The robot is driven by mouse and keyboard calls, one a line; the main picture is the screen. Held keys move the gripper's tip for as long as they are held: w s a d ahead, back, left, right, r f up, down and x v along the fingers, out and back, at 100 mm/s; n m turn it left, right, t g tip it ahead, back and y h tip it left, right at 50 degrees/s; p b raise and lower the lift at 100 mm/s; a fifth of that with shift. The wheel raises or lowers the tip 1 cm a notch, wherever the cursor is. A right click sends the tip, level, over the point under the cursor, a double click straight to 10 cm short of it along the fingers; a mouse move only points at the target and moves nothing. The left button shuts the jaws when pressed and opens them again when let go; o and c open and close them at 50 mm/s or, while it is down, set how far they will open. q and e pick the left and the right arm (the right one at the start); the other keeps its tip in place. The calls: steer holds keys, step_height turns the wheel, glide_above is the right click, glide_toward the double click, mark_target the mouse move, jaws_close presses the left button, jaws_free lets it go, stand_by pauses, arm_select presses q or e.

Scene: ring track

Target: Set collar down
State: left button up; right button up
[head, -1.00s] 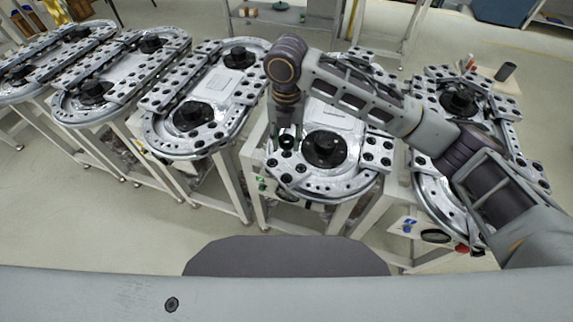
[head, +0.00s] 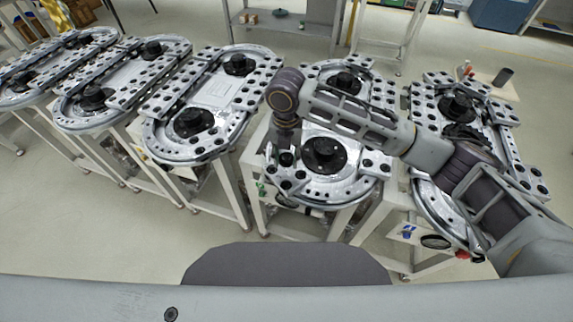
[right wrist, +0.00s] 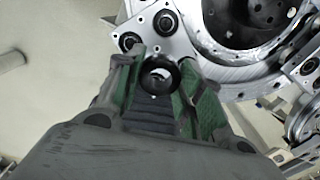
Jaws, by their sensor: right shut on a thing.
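The collar is a small black ring (right wrist: 160,77) held between the fingertips of my right gripper (right wrist: 158,85) in the right wrist view. It also shows in the head view as a dark round thing (head: 286,159) below my right wrist. My right gripper (head: 286,148) points down over the near left side of the second ring track from the right (head: 322,194), left of its round black hub (head: 323,155). The gripper is shut on the collar. I cannot tell whether the collar touches the track. My left gripper is out of view.
Several similar ring tracks on white frames stand to the left, the closest one (head: 190,152) across a narrow gap. Another track (head: 436,200) stands to the right, under my right arm. The near floor is clear.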

mark_target(286, 172)
steer(key=shift+f, duration=0.1)
steer(key=shift+f, duration=2.4)
steer(key=shift+f, duration=0.1)
steer(key=o, duration=1.1)
steer(key=shift+r+b, duration=0.4)
steer(key=shift+r, duration=5.7)
